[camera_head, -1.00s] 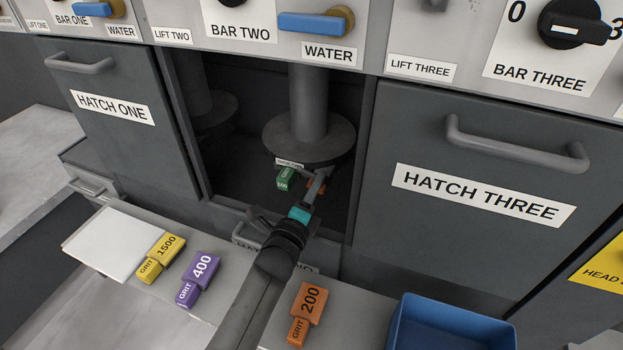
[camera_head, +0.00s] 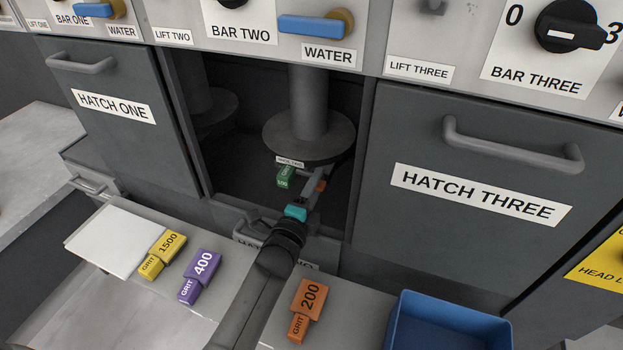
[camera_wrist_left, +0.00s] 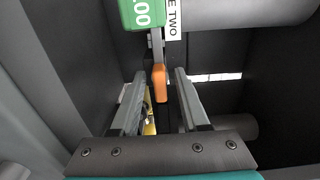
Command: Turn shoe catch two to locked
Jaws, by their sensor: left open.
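The orange catch (camera_head: 320,186) is a small lever below the round shoe disc inside the open middle bay, under the SHOE TWO label (camera_head: 290,161). In the left wrist view the orange catch (camera_wrist_left: 160,83) hangs down from a grey stem, in the gap between my fingers, with space visible on both sides. A green grit block (camera_head: 286,177) sits beside it at the disc's front edge. My left gripper (camera_head: 309,187) is open and reaches into the bay at the catch; its fingers partly hide that area in the head view. My right gripper is out of view.
HATCH ONE (camera_head: 112,106) and HATCH THREE (camera_head: 482,195) flank the bay with closed grey fronts. Yellow (camera_head: 163,254), purple (camera_head: 199,275) and orange (camera_head: 306,309) grit blocks lie on the ledge in front. A blue bin (camera_head: 447,325) stands at the front right.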

